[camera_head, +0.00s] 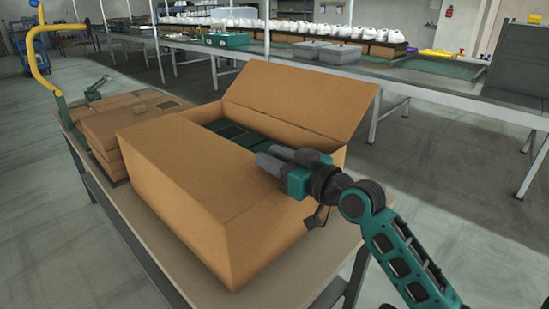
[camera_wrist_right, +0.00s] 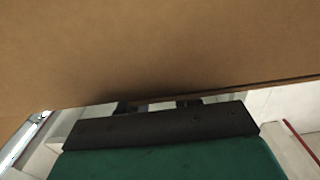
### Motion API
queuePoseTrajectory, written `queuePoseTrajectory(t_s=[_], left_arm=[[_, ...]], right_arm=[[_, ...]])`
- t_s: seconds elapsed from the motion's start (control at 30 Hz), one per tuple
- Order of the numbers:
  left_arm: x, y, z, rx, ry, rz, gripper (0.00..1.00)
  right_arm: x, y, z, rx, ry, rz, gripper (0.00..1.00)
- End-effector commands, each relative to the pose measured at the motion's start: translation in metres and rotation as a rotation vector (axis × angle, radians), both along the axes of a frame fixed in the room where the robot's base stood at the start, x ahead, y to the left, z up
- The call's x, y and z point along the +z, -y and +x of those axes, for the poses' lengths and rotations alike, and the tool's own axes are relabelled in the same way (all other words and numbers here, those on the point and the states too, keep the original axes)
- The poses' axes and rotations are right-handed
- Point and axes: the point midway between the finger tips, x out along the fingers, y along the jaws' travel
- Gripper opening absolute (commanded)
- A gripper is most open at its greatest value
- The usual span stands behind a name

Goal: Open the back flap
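A large brown cardboard box (camera_head: 178,178) stands on the table in the head view. Its back flap (camera_head: 303,101) is raised and leans outward, away from the opening. The near part of the top is covered by cardboard; dark green items (camera_head: 240,135) show inside the opening. My right gripper (camera_head: 268,159) is at the right end of the box top, by the opening's near edge and apart from the back flap. In the right wrist view a cardboard panel (camera_wrist_right: 160,45) fills the upper part and hides most of the fingers. My left gripper cannot be made out.
Flattened cardboard (camera_head: 105,125) lies stacked left of the box on the table (camera_head: 140,245). A long conveyor line (camera_head: 450,92) with white shoes (camera_head: 300,27) runs behind. A yellow bent post (camera_head: 38,55) stands at the left. The floor right of the table is clear.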

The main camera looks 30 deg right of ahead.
Motion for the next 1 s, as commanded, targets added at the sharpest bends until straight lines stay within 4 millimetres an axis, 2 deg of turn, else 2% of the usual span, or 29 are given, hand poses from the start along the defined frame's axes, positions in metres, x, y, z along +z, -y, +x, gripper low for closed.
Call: queuePoseTrajectory(t_s=[0.17,0.5,1.0], left_arm=[[-0.0005,-0.0013,-0.0002,-0.003,-0.001,0.005,0.43],[-0.0008,-0.0018,-0.0006,-0.005,-0.001,0.008,0.43],[-0.0018,-0.0007,-0.0026,-0.003,-0.006,0.004,0.43]], right_arm=[[-0.0002,-0.0001,-0.0001,0.000,0.000,0.000,0.30],[-0.0003,0.0001,-0.0004,0.000,-0.001,0.000,0.00],[-0.0003,0.0004,-0.0004,0.000,-0.001,0.000,0.00]])
